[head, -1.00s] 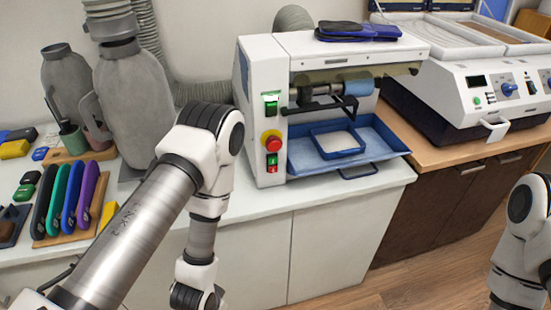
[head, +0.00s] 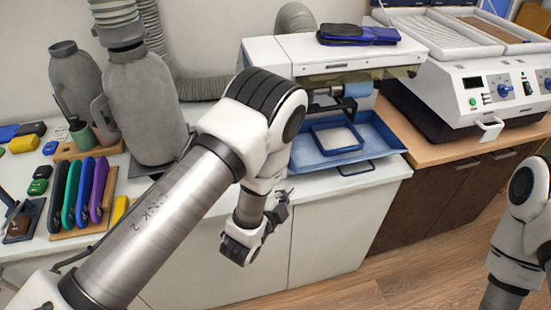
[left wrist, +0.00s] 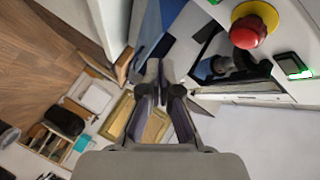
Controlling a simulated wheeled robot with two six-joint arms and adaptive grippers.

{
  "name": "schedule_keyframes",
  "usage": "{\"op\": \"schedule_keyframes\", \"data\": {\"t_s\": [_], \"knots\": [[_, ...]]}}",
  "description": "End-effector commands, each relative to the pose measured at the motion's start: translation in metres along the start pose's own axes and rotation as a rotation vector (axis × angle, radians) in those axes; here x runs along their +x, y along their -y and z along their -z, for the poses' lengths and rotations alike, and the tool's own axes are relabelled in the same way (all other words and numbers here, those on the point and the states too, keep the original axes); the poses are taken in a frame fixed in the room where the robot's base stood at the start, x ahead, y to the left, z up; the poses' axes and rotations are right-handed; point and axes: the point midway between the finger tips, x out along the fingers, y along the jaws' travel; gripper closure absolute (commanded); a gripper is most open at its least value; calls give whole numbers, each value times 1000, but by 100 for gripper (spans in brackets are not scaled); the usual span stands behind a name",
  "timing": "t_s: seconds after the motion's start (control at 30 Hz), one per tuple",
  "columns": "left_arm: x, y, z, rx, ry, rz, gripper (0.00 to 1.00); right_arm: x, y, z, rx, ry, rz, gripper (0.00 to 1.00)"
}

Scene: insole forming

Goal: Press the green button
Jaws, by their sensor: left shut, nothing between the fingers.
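The green button (left wrist: 293,66) is lit and sits on the white machine's panel, beside a red mushroom knob on a yellow collar (left wrist: 253,25), in the left wrist view. In the head view my left arm covers that panel, so the button is hidden there. My left gripper (left wrist: 157,68) is shut and empty. Its tips lie to the left of the button in the wrist picture, apart from it. In the head view the left gripper (head: 282,197) is small, in front of the machine's lower front edge. My right gripper is out of the frame.
The white machine (head: 290,52) has a blue tray (head: 383,143) at its front. A second white machine (head: 440,95) with a small green button (head: 473,102) stands to the right. Grey bottles (head: 140,105) and several coloured tools (head: 85,190) fill the counter's left.

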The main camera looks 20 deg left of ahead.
Motion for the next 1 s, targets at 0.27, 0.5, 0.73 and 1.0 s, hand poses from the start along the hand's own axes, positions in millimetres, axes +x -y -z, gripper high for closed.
{"op": "schedule_keyframes", "data": {"t_s": [0.27,0.5,0.73,1.0], "knots": [[18,13,-14,-4,2,4,100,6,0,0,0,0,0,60],[43,32,-33,-3,3,3,100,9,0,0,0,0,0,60],[59,42,-44,-2,1,1,100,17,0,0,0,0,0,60],[61,44,-45,-1,1,-1,100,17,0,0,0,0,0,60]]}}
